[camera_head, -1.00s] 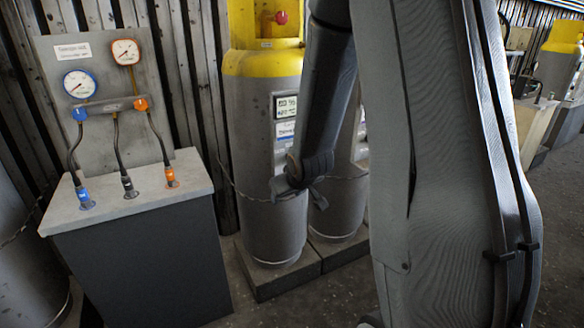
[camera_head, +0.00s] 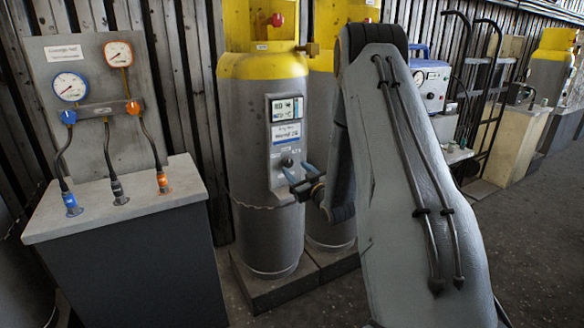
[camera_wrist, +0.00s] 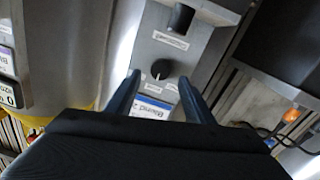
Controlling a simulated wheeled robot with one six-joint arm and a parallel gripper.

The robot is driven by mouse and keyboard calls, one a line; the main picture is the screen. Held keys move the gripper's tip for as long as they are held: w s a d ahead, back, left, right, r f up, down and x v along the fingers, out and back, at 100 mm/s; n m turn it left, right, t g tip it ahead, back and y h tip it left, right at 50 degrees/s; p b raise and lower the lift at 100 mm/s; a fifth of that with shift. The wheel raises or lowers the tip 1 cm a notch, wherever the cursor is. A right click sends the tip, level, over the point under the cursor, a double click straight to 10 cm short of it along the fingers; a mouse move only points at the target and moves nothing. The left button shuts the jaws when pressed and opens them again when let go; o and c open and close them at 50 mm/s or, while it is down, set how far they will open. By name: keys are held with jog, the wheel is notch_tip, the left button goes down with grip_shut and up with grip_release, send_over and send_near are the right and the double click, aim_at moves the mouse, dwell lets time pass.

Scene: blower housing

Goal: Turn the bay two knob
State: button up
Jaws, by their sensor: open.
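A round black knob (camera_wrist: 160,69) with a white pointer mark sits on a light grey panel (camera_wrist: 147,45) in the wrist view. In the head view the knob (camera_head: 287,161) is low on the panel of the front yellow-topped cylinder, under a display and a white label (camera_head: 286,133). The wrist view shows this label (camera_wrist: 152,108) ending in what looks like a "2". My gripper (camera_head: 297,169) is open in front of the panel. In the wrist view its blue fingers (camera_wrist: 160,75) appear on either side of the knob; whether they touch it I cannot tell.
A second black control (camera_wrist: 181,17) sits on the same panel. Another cylinder (camera_head: 333,68) stands close behind, its front partly hidden by my arm. A gauge bench (camera_head: 115,200) with hoses stands left. Open floor lies front right.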

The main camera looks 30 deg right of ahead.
aim_at(290, 164)
jog(key=shift+w, duration=1.95)
jog(key=c, duration=1)
jog(key=shift+c, duration=0.2)
jog(key=m+p, duration=0.1)
jog(key=m, duration=0.5)
jog(key=shift+d+p, duration=0.1)
jog(key=shift+p, duration=0.2)
jog(key=m, duration=0.2)
jog(key=m+p, duration=0.1)
jog(key=m, duration=0.2)
jog(key=shift+m+g+y, duration=0.3)
